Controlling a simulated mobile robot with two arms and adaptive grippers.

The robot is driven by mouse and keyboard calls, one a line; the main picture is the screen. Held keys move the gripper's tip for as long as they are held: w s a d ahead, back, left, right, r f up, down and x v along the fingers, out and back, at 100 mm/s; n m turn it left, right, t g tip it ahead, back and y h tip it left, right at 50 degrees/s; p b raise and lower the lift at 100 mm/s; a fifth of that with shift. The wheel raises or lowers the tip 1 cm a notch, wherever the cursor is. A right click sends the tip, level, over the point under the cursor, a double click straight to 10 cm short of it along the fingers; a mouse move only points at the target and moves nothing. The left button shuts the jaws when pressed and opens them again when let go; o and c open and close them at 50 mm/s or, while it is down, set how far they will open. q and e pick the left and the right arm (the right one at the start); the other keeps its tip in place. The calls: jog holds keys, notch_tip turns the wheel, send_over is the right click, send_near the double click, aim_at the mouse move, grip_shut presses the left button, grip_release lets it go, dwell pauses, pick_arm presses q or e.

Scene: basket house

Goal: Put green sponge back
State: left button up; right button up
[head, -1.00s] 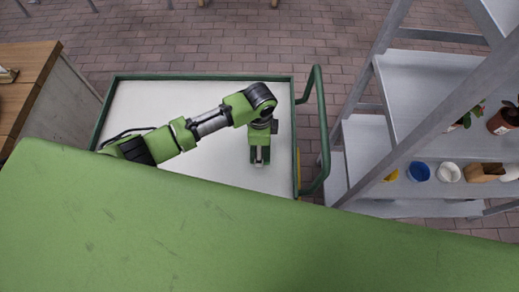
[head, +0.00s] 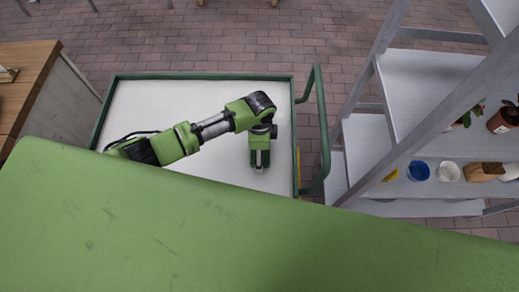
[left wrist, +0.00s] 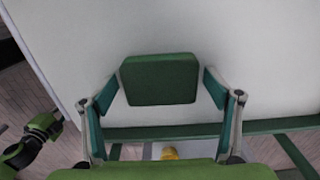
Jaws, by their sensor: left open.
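The green sponge (left wrist: 160,80) shows in the left wrist view as a dark green block with rounded corners against the white top of the cart (head: 150,105). My left gripper (left wrist: 160,88) is open, with one finger on each side of the sponge. Gaps show between the fingertips and the sponge's sides, so it is not clamped. In the head view my left gripper (head: 259,166) points down over the right part of the cart top, and the sponge is hidden there.
The cart's green handle (head: 323,130) rises at its right edge. Beyond it a grey shelf rack (head: 425,80) holds a yellow item (head: 390,176), a blue cup (head: 418,171), a white cup (head: 448,172) and a potted plant (head: 503,120). A wooden table (head: 30,75) stands left.

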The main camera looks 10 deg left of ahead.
pick_arm(q)
notch_tip(320, 180, up, 12)
jog(key=shift+r+b, duration=0.2)
jog(key=shift+b, duration=0.25)
dwell(0.5)
